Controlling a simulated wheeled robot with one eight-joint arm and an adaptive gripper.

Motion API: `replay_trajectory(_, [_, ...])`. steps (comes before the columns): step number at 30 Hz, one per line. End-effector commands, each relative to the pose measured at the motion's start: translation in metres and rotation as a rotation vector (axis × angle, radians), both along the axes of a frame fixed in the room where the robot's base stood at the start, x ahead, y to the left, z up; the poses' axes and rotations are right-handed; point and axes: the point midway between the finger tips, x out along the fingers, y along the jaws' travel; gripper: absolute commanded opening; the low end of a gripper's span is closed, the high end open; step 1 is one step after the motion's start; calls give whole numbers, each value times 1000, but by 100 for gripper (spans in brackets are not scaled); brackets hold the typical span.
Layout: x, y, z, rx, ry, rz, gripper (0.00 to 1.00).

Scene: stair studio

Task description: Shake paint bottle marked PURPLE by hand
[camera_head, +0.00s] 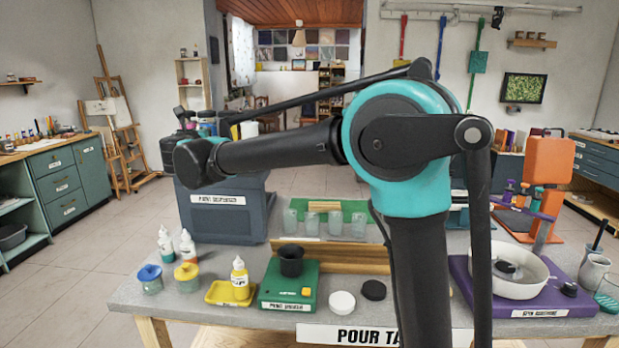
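No bottle with a readable PURPLE label shows. Two white-topped bottles, a left one (165,244) and a right one (187,247), stand at the left of the pour table (225,318). A yellow bottle (240,280) stands upright on a yellow tray (218,293). Small purple items (508,192) are by an orange stand (549,162) at the right; I cannot tell whether they are bottles. My arm crosses the middle of the view, its outer link pointing left above the table's back. My gripper is not clearly visible, and the arm hides part of the table.
A paint dispenser box (222,215) stands at the table's back left. A green paint weigher (288,288) carries a black cup (291,260). Clear cups (311,223) stand behind a wooden strip. A purple spin machine (530,302) is at right. Open floor (70,285) lies left.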

Motion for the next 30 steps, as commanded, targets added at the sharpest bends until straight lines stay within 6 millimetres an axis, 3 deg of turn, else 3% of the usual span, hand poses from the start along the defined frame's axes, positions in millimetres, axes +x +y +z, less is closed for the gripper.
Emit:
replay_trajectory(3, [0,0,-56,0,0,0,0])
replay_trajectory(5, [0,0,-71,0,0,0,0])
replay_trajectory(7, [-1,-1,-64,-1,-1,0,0])
replay_trajectory(10, [-1,-1,-15,0,0,0,0])
replay_trajectory(12, [0,0,1,0,0,0,0])
replay_trajectory(14, [0,0,-7,0,1,0,0])
replay_trajectory(17, [0,0,-56,0,0,0,0])
replay_trajectory(19, [0,0,-72,0,0,0,0])
replay_trajectory(20, [0,-1,-71,0,0,0,0])
replay_trajectory(24, [-1,-1,-11,0,0,0,0])
replay_trajectory(26, [0,0,1,0,0,0,0])
replay_trajectory(28, [1,1,-11,1,1,0,0])
replay_trajectory(30, [0,0,-47,0,0,0,0])
